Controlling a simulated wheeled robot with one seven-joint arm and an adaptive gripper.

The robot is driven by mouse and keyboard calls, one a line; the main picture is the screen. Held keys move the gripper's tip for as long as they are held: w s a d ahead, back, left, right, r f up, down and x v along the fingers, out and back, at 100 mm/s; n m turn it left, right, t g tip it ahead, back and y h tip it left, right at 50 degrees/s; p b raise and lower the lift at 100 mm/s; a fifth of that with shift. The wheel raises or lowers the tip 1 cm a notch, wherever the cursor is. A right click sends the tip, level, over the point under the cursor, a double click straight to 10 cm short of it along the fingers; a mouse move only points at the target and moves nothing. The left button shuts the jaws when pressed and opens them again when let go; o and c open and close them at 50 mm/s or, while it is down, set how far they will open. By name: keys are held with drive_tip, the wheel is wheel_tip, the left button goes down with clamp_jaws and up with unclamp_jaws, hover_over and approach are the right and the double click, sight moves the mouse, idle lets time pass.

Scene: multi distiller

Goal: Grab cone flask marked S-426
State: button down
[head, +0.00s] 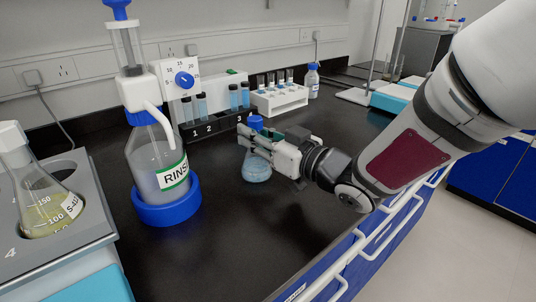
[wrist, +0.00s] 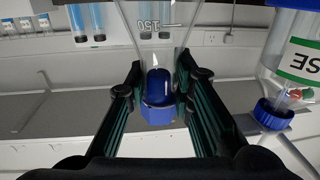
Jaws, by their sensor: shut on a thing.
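My gripper (head: 250,140) is shut on a conical flask (head: 257,167) with a blue stopper and pale blue liquid. The flask is upright at the middle of the black bench; whether its base touches the bench I cannot tell. In the wrist view the fingers (wrist: 158,98) stand on either side of the blue stopper (wrist: 157,86), and the clear glass with a "150" mark shows above it. No label on this flask can be read. Another conical flask (head: 42,200) with yellow liquid sits in a grey holder at the far left; its label starts with "S-4", the rest unclear.
A rinse bottle (head: 157,165) stands in a blue base (head: 168,207) left of my gripper. Behind are a numbered rack (head: 218,130) with blue tubes, a white tube rack (head: 279,101) and a small bottle (head: 312,82). The front bench is clear; a white rail (head: 385,228) runs along its edge.

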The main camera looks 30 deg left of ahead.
sight(255, 118)
drive_tip(key=shift+r+p, duration=0.65)
drive_tip(key=shift+r, duration=1.25)
drive_tip(key=s+d, duration=0.8)
drive_tip(key=s, duration=0.2)
drive_tip(key=shift+d+r, duration=0.35)
drive_tip(key=shift+r, duration=0.05)
drive_tip(key=b, duration=0.4)
drive_tip(key=shift+s+d, duration=0.2)
drive_tip(key=shift+s, duration=0.05)
drive_tip(key=b, duration=0.3)
drive_tip(key=s+d+b, duration=0.1)
drive_tip(key=b, duration=0.1)
drive_tip(key=shift+s+d+r+b, duration=0.15)
drive_tip(key=shift+s+b, duration=0.1)
drive_tip(key=shift+b, duration=0.15)
